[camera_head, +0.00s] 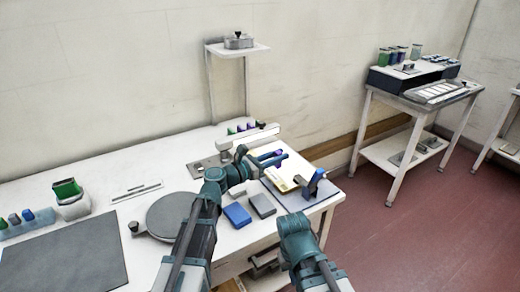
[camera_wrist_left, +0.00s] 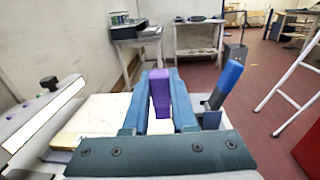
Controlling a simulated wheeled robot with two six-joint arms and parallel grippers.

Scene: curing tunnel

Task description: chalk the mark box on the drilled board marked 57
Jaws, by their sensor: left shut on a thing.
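My left gripper (camera_head: 271,159) is shut on a purple stick of chalk (camera_wrist_left: 160,92), which stands upright between its blue fingers in the left wrist view. The chalk's purple end (camera_head: 278,153) just shows in the head view. The gripper is over a pale yellow board (camera_head: 281,178) lying on the bench; the wrist view shows part of that board (camera_wrist_left: 92,116) at the left. I cannot read a number, holes or a mark box on it. My right gripper (camera_head: 297,232) is low at the bench's front edge, seen from behind; its fingers are hidden.
A blue-handled clamp (camera_head: 313,183) stands at the board's right. A blue block (camera_head: 237,215), a grey block (camera_head: 262,205) and a round plate (camera_head: 170,217) lie nearer. A dark mat (camera_head: 65,265) is at left. A separate bench (camera_head: 400,95) stands at back right.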

